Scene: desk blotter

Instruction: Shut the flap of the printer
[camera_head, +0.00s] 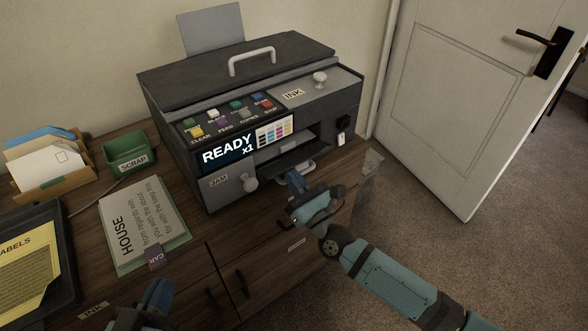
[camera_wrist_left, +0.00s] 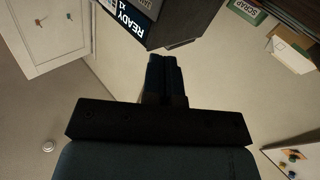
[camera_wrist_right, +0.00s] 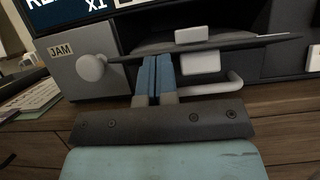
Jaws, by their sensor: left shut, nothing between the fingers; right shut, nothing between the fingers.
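The dark grey printer (camera_head: 172,134) stands on the wooden desk, its screen reading READY x1. Its top lid (camera_head: 200,72) lies down, as does the INK cover (camera_head: 330,90). The JAM panel (camera_wrist_right: 98,80) with a white knob looks flush with the front. Beside it, a thin dark plate (camera_wrist_right: 240,43) sticks out roughly level from the front opening; I cannot tell whether it is the flap or a tray. My right gripper (camera_head: 294,178) is shut and empty; its fingertips are at the plate's near edge, contact unclear. My left gripper (camera_head: 158,290) is shut and empty, low in front of the desk.
A white handle (camera_wrist_right: 212,88) juts out below the plate. Left of the printer are a green SCRAP box (camera_head: 128,158), a HOUSE sheet (camera_head: 140,215), a card holder (camera_head: 60,180) and a black LABELS tray (camera_head: 66,225). A white door (camera_head: 470,110) and open floor lie right.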

